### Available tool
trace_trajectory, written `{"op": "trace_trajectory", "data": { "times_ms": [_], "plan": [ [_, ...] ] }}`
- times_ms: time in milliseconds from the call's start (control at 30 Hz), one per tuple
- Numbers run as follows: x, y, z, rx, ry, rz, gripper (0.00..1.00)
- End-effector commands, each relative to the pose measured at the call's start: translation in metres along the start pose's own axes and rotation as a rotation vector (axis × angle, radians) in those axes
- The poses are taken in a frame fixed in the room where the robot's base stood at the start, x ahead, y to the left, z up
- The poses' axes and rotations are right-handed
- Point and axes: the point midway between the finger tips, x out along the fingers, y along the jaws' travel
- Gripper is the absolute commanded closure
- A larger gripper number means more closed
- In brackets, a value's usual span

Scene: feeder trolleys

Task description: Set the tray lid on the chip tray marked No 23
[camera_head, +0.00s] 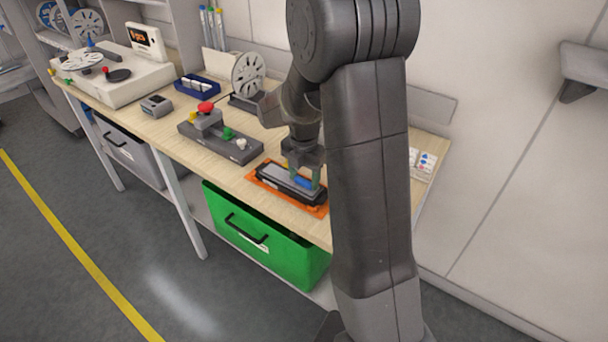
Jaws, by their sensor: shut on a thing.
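My gripper (303,178) points down at the front of the bench, its fingers closed around a small blue part. This part seems to belong to the grey tray lid (273,174). The lid is at a long dark chip tray (289,192), just above or on it; I cannot tell if they touch. The tray lies on an orange mat (257,182) near the bench's front edge. No number can be read on the tray. My arm hides the bench to the right of it.
A grey control box with a red button (207,108) stands left of the mat. Behind are a reel (248,74) and a blue bin (197,86). A white machine (125,80) fills the far left. A green crate (265,236) sits below the bench.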

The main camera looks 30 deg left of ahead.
Motion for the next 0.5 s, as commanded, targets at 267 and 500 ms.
{"op": "trace_trajectory", "data": {
  "times_ms": [267,500],
  "plan": [
    [0.0000,0.0001,0.0000,0.000,0.000,0.000,0.33],
    [0.0000,0.0000,0.0000,0.000,0.000,0.000,0.21]
  ]
}}
